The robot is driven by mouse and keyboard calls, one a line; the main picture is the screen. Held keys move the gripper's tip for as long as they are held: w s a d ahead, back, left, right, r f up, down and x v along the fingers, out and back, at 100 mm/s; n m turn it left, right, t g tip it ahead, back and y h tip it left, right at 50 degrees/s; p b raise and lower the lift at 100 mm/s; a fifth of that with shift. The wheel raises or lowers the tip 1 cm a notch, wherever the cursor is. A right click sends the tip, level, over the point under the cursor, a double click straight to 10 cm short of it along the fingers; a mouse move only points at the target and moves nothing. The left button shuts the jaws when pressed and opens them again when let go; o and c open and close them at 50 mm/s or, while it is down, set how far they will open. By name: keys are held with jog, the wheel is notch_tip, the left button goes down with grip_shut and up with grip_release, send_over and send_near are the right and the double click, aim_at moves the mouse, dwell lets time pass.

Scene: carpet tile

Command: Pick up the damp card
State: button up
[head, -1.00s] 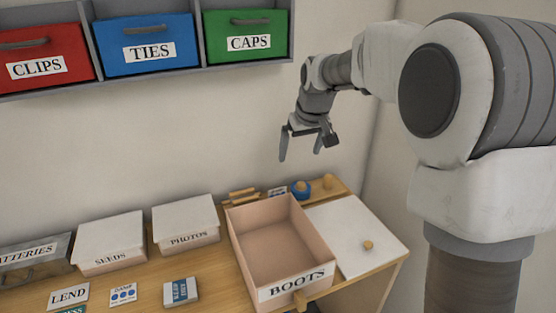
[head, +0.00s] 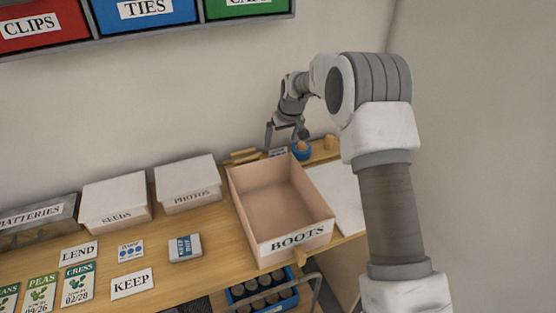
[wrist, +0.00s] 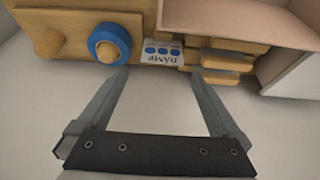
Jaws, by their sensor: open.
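The damp card (wrist: 162,52), white with blue spots and upside-down lettering, shows in the wrist view just beyond my open fingertips, between their lines. It lies beside a blue ring on a wooden peg (wrist: 108,44) and stacked wooden pieces (wrist: 222,62). In the head view the card (head: 278,152) is small, behind the BOOTS drawer. My gripper (head: 286,139) is open and empty near it; its fingers (wrist: 160,74) are apart in the wrist view. A gap to the card seems to remain, its depth unclear. A similar blue-spotted card (head: 130,249) lies on the tabletop, its lettering hard to read.
The open, empty BOOTS drawer box (head: 275,188) stands just in front of the card's spot. The wall (head: 200,95) is close behind. White SEEDS (head: 115,200) and PHOTOS (head: 186,182) boxes stand left. KEEP (head: 131,284) and LEND (head: 79,253) labels lie on the table.

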aim_at(278, 150)
jog(key=shift+s+p+x, duration=0.1)
jog(key=shift+p+x, duration=0.2)
jog(key=shift+x, duration=1.45)
jog(key=shift+s+p+x, duration=0.15)
jog(key=shift+p+x, duration=0.1)
jog(key=shift+x, duration=1.5)
jog(key=c, duration=1.1)
